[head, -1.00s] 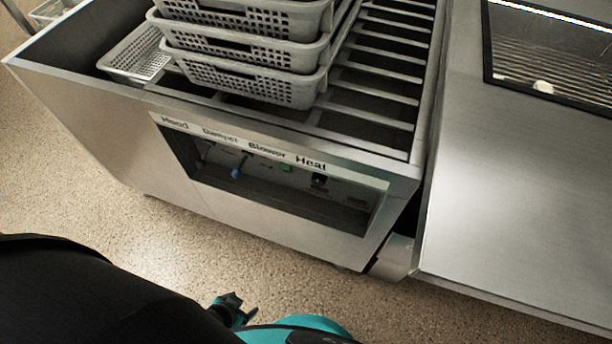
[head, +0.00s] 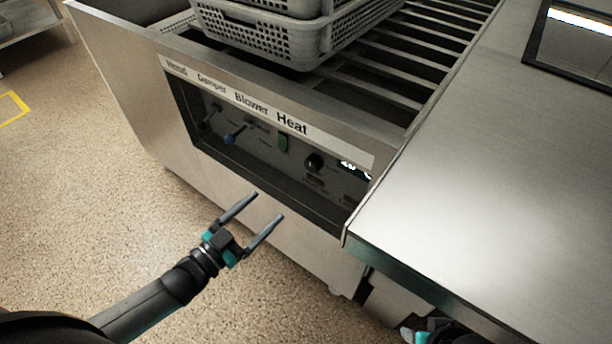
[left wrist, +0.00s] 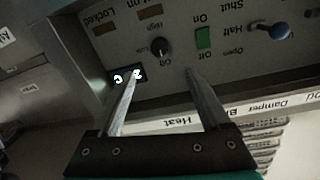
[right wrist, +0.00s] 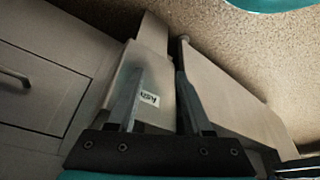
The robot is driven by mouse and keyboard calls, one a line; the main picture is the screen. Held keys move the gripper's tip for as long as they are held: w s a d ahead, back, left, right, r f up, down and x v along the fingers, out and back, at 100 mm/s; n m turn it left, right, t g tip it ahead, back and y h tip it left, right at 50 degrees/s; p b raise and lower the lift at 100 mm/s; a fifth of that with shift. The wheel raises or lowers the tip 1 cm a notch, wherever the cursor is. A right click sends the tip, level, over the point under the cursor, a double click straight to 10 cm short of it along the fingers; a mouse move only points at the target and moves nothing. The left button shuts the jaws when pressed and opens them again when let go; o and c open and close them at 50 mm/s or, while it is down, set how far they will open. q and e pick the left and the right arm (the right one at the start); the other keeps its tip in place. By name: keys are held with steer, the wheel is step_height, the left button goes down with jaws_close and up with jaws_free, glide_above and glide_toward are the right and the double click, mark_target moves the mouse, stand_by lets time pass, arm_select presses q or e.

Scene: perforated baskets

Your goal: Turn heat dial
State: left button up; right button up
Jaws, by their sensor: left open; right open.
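The heat dial (head: 314,162) is a round black knob under the word "Heat" on the recessed control panel. It also shows in the left wrist view (left wrist: 161,47), marked "High" and "Low", beyond and between the fingertips. My left gripper (head: 266,206) is open and empty, in front of the panel and apart from the dial. Its fingers also show in the left wrist view (left wrist: 160,75). My right gripper (right wrist: 158,55) is open and empty, low near a grey cabinet side; only a bit of it shows at the head view's bottom edge.
A green switch (head: 283,142) and a blue-knobbed lever (head: 235,133) sit left of the dial. A lit display (head: 355,168) is to its right. The recess has a metal frame. Perforated baskets (head: 270,38) stand on the rails above. A steel counter (head: 470,160) juts out at right.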

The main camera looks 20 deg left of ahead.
arm_select(q)
steer(key=b, duration=0.3)
glide_toward(310, 167)
steer(key=w, duration=0.1)
arm_select(e)
step_height(310, 167, up, 6)
steer(key=t, duration=0.1)
arm_select(q)
steer(key=b+x, duration=0.1)
steer(key=x, duration=0.2)
steer(key=shift+w+d+f, duration=0.1)
steer(key=shift+w+d, duration=0.1)
steer(key=shift+d, duration=0.05)
steer(key=shift+w+d+b, duration=0.2)
steer(key=shift+w+b, duration=0.1)
steer(key=shift+w, duration=0.25)
steer(key=shift+b+x, duration=0.4)
steer(key=shift+x, duration=0.5)
steer(key=shift+w+d, duration=0.25)
steer(key=shift+w, duration=0.35)
arm_select(e)
steer(key=w+a+t+y, duration=0.3)
steer(key=w+a+t, duration=0.2)
steer(key=a, duration=0.2)
steer(key=shift+w+f+n+t, duration=0.2)
steer(key=shift+f+n+t, duration=0.2)
steer(key=shift+f, duration=0.05)
arm_select(q)
steer(key=shift+c, duration=0.2)
jaws_close()
